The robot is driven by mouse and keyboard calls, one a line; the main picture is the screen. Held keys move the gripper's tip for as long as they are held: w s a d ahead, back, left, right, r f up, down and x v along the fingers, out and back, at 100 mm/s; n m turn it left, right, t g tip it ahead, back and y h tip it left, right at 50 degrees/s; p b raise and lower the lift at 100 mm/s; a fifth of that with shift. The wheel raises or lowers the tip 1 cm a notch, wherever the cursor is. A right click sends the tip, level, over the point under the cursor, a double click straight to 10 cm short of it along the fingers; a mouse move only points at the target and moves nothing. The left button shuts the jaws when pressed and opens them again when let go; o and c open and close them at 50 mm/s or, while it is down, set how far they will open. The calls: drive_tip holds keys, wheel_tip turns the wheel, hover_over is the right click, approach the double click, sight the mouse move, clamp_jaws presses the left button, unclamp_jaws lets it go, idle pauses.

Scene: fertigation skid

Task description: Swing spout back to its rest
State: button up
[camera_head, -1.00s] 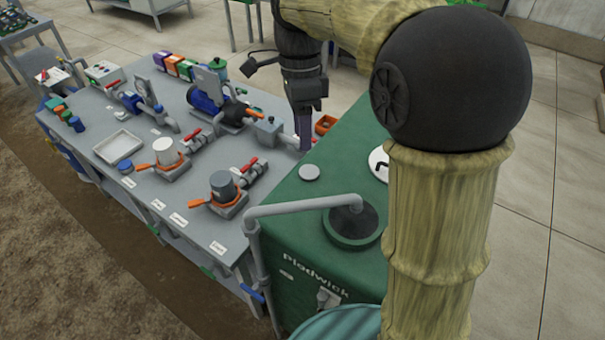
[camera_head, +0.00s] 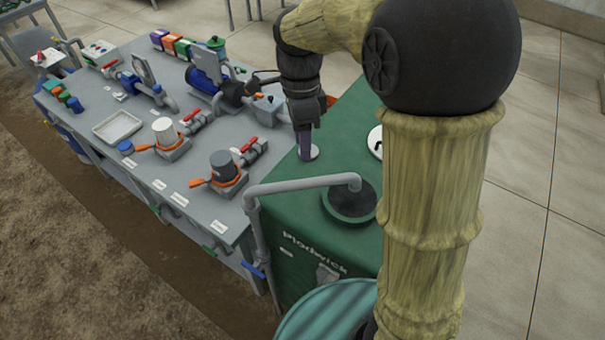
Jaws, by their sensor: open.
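The spout (camera_head: 300,184) is a grey pipe. It rises at the left front corner of the green tank (camera_head: 300,222), bends, and runs right across the tank top. Its down-turned end is over the dark round opening with a green rim (camera_head: 349,212). My gripper (camera_head: 305,155) points down over the tank top, behind the spout and apart from it. It is open, seen edge-on, with nothing visible in it. It overlaps a small pale round cap (camera_head: 313,152); I cannot tell whether they touch.
A grey bench (camera_head: 130,180) left of the tank carries two filter housings with orange clamps, a blue pump (camera_head: 201,80), red-handled valves and a white tray (camera_head: 117,126). A ribbed teal drum (camera_head: 325,310) stands in front of the tank. Floor right of the tank is open.

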sight(304, 180)
drive_tip(key=f, duration=0.3)
drive_tip(key=s+f, duration=0.1)
drive_tip(key=f, duration=0.2)
drive_tip(key=s+f+p, duration=0.1)
drive_tip(key=f, duration=0.2)
drive_tip(key=shift+f, duration=0.35)
clamp_jaws()
